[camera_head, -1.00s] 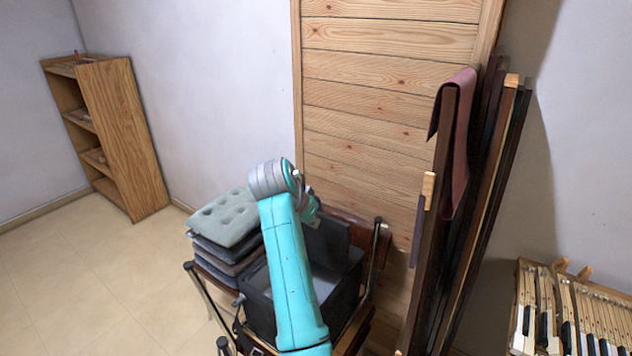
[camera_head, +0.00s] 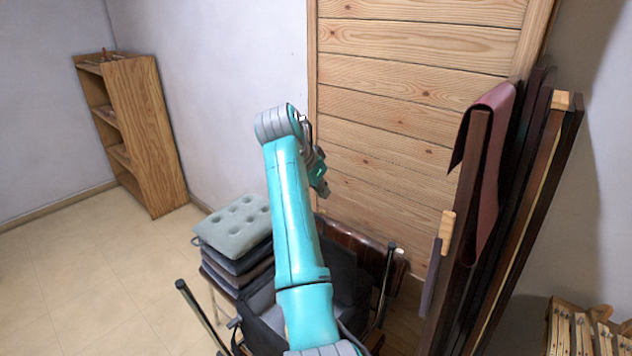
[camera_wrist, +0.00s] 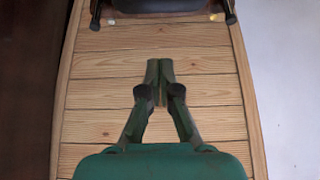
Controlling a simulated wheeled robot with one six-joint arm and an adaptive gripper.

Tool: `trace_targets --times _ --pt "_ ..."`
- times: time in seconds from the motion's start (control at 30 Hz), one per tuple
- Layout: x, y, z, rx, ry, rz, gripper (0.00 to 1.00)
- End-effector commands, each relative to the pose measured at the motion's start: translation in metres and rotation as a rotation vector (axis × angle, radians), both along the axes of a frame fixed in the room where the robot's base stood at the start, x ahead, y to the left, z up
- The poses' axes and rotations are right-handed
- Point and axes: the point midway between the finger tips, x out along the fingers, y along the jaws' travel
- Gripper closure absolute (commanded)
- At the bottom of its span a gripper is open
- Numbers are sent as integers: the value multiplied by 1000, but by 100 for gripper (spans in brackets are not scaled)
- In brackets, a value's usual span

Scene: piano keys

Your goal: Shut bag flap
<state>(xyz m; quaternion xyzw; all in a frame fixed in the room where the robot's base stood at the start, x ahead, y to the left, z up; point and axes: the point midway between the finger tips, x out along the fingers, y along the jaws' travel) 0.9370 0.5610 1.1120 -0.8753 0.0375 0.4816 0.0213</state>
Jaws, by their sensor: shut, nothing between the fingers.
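The dark bag (camera_head: 262,322) sits on a chair in the lower middle of the head view. My arm passes in front of it and hides much of its top. A dark upright panel (camera_head: 342,272), which looks like its flap, shows right of my arm. My gripper (camera_head: 322,186) is above and behind the bag, apart from it, in front of the wooden panelling. In the wrist view my gripper (camera_wrist: 160,66) is shut and empty, with its fingertips together.
The chair's backrest (camera_head: 365,248) rises behind the bag. Stacked cushions (camera_head: 238,222) stand left of it. Dark upright boards with a cloth (camera_head: 492,160) lean at the right. Wooden panelling (camera_head: 400,110) is behind. Piano keys (camera_head: 580,335) are at lower right. Floor (camera_head: 95,270) is clear at left.

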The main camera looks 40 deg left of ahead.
Motion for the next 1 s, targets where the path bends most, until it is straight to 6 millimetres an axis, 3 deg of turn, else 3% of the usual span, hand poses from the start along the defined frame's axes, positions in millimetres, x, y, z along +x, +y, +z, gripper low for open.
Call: trace_targets --times 0.27,0.6,1.0 --pt "18 -2 -31 1 0 -1 100" --pt "-15 2 -37 1 -1 1 100" --pt "-21 2 -38 1 -1 1 100"
